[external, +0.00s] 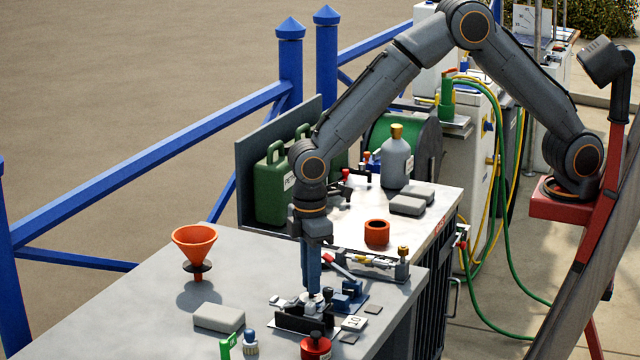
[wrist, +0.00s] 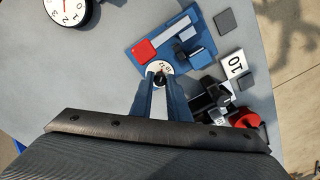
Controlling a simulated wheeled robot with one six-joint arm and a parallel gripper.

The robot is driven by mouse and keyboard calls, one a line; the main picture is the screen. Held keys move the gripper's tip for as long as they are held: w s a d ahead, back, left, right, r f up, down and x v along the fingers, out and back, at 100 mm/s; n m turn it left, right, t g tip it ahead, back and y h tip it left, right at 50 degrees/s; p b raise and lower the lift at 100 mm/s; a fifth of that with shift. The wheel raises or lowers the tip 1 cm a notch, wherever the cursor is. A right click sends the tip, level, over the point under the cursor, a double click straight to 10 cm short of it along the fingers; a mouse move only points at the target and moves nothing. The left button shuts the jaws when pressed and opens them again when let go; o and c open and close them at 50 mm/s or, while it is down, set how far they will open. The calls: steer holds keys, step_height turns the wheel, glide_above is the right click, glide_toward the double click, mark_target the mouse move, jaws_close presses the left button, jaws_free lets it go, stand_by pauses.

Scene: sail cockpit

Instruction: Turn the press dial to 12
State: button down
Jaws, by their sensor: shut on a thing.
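The press dial (wrist: 153,66) is a small round white disc with dark marks, at the corner of a blue base plate (wrist: 150,31) in the wrist view. My gripper (wrist: 160,78) points down with its two blue fingers shut on the dial's small dark centre. In the external view, my gripper (external: 314,290) reaches down to the dial among the small parts on the grey bench. The fingers cover part of the dial, and its marks are too small to read surely. A red lever handle (wrist: 143,51) lies beside the dial.
A white card marked 10 (wrist: 233,64) lies right of the press, near a red round part (wrist: 244,119). A white-faced round gauge (wrist: 68,10) shows at the upper left. An orange funnel (external: 194,240) and grey block (external: 218,318) stand left of my gripper.

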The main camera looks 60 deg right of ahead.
steer(key=c, duration=2)
jaws_free()
steer(key=shift+r, duration=0.1)
step_height(320, 180, up, 8)
steer(key=shift+w+f+b, duration=0.1)
steer(key=shift+f+b, duration=0.05)
steer(key=shift+b, duration=0.8)
steer(key=o, duration=0.3)
steer(key=shift+r+p, duration=0.2)
steer(key=shift+p, duration=1)
